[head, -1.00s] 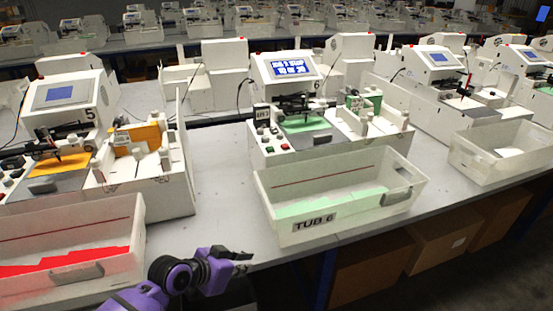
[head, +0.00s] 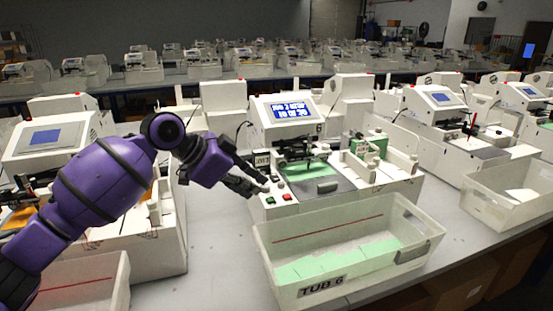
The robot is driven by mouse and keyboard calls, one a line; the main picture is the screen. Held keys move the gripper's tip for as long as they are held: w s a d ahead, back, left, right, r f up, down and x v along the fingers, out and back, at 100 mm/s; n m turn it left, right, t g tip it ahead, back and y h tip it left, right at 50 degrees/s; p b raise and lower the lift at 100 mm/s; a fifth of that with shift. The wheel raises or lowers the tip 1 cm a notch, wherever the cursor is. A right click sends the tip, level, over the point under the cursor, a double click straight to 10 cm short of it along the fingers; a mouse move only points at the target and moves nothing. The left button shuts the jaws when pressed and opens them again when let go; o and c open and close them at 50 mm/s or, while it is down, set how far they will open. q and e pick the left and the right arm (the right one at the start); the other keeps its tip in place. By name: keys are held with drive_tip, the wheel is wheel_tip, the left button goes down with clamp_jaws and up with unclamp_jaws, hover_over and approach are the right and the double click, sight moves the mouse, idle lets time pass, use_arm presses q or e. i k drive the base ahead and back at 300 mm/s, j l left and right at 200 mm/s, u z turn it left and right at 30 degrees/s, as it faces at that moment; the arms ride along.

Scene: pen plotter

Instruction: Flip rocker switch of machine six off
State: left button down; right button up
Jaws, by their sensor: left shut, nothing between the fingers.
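Machine six (head: 290,112), white with a lit blue screen and a "6" on its side, stands in the middle of the head view. On its front left corner are small controls, among them a red button (head: 270,200) and a green button (head: 285,197). I cannot make out which control is the rocker switch. My left gripper (head: 261,185) is shut and empty, its fingertips at the left edge of this control panel. I cannot tell whether they touch it. My right gripper is not in view.
A clear tub labelled "TUB 6" (head: 268,272) with green sheets stands in front of machine six. Another machine (head: 48,135) is at left, partly behind my left arm. More machines (head: 432,100) stand at right. Bare table (head: 215,255) shows left of the tub.

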sight(275, 178)
drive_tip(key=i, duration=0.9)
